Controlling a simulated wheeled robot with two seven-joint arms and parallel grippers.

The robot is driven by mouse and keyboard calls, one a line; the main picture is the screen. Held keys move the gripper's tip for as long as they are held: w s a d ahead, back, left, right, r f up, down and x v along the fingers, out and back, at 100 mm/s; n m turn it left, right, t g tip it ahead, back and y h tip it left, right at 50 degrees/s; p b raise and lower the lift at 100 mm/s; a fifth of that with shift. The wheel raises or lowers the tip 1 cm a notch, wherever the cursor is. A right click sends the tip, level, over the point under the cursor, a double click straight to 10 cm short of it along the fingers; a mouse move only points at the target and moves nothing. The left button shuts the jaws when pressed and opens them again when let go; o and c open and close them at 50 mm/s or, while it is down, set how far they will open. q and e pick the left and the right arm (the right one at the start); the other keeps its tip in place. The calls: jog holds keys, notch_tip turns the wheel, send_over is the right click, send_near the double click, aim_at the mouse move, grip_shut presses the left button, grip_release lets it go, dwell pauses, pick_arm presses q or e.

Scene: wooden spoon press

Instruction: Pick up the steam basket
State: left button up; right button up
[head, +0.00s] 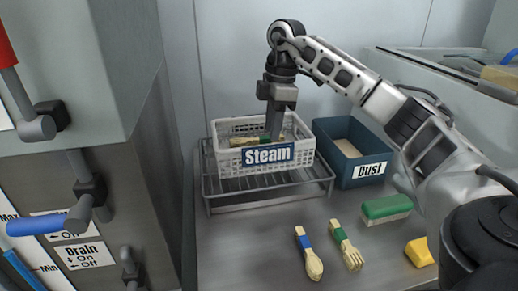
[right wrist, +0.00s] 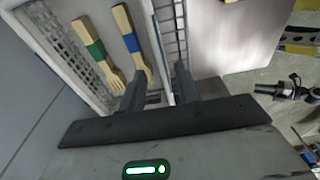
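The white steam basket (head: 307,148) has a blue "Steam" label and sits on a wire rack. It holds wooden utensils; the right wrist view shows a green-banded fork (right wrist: 97,48) and a blue-banded spoon (right wrist: 131,42) inside. My right gripper (head: 274,136) points down at the basket's front rim. In the right wrist view its two fingers (right wrist: 160,90) stand apart, with the basket's wall (right wrist: 152,45) seen between them. How deep they reach is hard to tell. My left gripper is not in view.
The wire rack (head: 270,195) stands on a grey metal counter. A blue "Dust" bin (head: 348,172) is close right of the basket. A loose spoon (head: 309,256), fork (head: 346,246), green block (head: 386,209) and yellow block (head: 419,252) lie in front. A levered machine (head: 130,180) stands left.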

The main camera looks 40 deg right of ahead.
jog(key=f, duration=0.5)
jog(key=a+f, duration=0.1)
jog(key=f, duration=0.2)
jog(key=shift+w+a+f, duration=0.1)
jog(key=shift+w, duration=0.15)
grip_shut()
